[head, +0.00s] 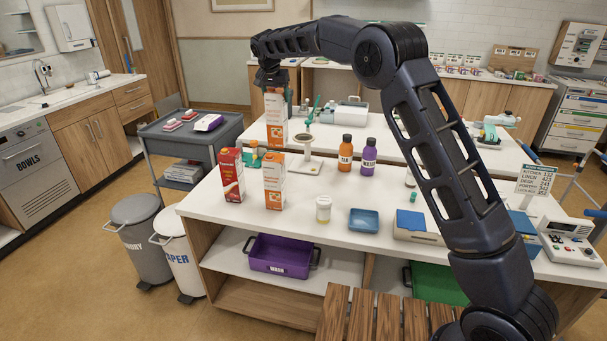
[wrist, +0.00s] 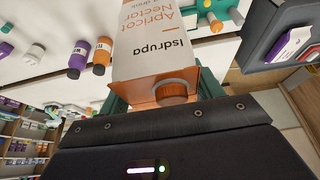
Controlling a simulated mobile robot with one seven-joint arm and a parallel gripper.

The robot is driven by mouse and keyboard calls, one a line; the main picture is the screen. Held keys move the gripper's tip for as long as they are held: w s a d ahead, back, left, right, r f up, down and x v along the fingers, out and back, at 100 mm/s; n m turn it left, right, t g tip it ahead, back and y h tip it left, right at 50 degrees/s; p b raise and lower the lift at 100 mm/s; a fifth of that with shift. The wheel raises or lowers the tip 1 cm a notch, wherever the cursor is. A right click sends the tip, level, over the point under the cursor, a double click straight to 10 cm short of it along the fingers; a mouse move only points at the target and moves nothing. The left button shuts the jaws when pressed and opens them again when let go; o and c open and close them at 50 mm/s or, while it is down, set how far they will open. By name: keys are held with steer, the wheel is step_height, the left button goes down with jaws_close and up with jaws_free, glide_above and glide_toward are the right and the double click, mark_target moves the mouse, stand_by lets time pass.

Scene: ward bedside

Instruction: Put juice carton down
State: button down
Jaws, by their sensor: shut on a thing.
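My gripper (head: 273,84) is shut on an orange-and-white juice carton (head: 275,118), gripping it near its top. In the head view the carton is upright over the back part of the white counter (head: 345,205); I cannot tell whether its base touches anything. A similar orange-and-white carton (head: 273,182) and a red carton (head: 230,176) stand on the counter in front of the held one.
A white stand (head: 306,164) is just right of the held carton. Orange (head: 346,153) and purple (head: 369,156) bottles stand further right. A white-lidded jar (head: 323,209) and blue tray (head: 363,220) sit near the front edge. A grey cart (head: 205,150) stands to the left.

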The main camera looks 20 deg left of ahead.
steer(key=s+d, duration=0.2)
steer(key=d, duration=1.3)
step_height(320, 180, down, 20)
stand_by(0.3)
steer(key=shift+s+f, duration=0.1)
steer(key=shift+c, duration=1.4)
jaws_free()
steer(key=shift+d, duration=0.1)
